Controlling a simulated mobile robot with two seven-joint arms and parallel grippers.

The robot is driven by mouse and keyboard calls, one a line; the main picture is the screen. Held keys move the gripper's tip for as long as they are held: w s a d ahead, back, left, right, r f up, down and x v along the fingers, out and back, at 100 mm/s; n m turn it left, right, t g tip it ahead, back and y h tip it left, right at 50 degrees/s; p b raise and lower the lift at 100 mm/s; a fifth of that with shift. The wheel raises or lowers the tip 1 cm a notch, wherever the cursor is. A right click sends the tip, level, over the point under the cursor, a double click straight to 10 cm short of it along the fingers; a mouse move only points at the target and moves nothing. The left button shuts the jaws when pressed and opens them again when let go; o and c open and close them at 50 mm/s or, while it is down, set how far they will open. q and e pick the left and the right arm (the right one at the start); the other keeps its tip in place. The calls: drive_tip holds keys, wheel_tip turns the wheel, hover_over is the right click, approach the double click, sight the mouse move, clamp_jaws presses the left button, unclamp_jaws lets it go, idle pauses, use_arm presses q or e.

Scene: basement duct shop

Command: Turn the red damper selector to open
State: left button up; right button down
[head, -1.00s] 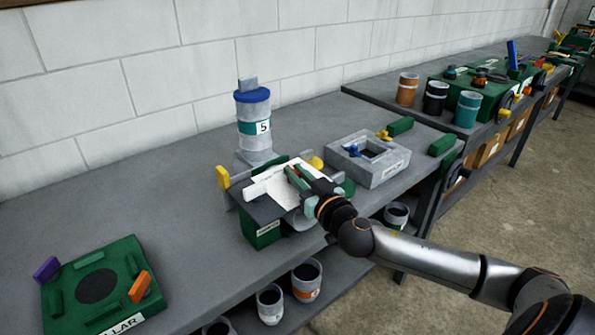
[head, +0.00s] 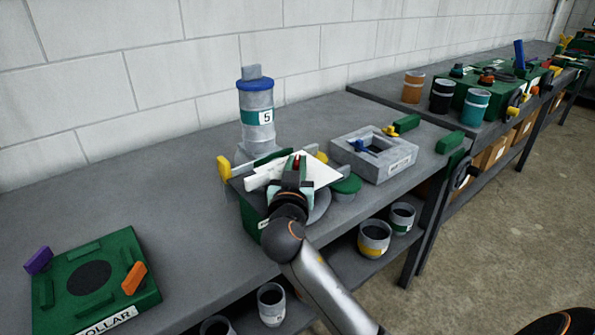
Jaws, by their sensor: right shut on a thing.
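The red damper selector (head: 297,162) shows as a small red piece at the white plate (head: 322,172) on the green box (head: 249,212), mid-bench. My right gripper (head: 296,170) comes in from below and is shut on this red piece. Its fingers and wrist hide most of the selector and part of the plate. I cannot read any open marking or tell which position the selector points to. My left gripper is not in view.
A grey cylinder with a blue top (head: 257,115) stands behind the box. A grey square block (head: 377,160) sits to the right. A green collar plate (head: 100,275) lies front left. Cans stand on the shelf below. The bench's left middle is clear.

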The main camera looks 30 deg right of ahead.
drive_tip(key=shift+g+h, duration=0.3)
drive_tip(key=c, duration=0.8)
unclamp_jaws()
drive_tip(key=shift+c, duration=0.2)
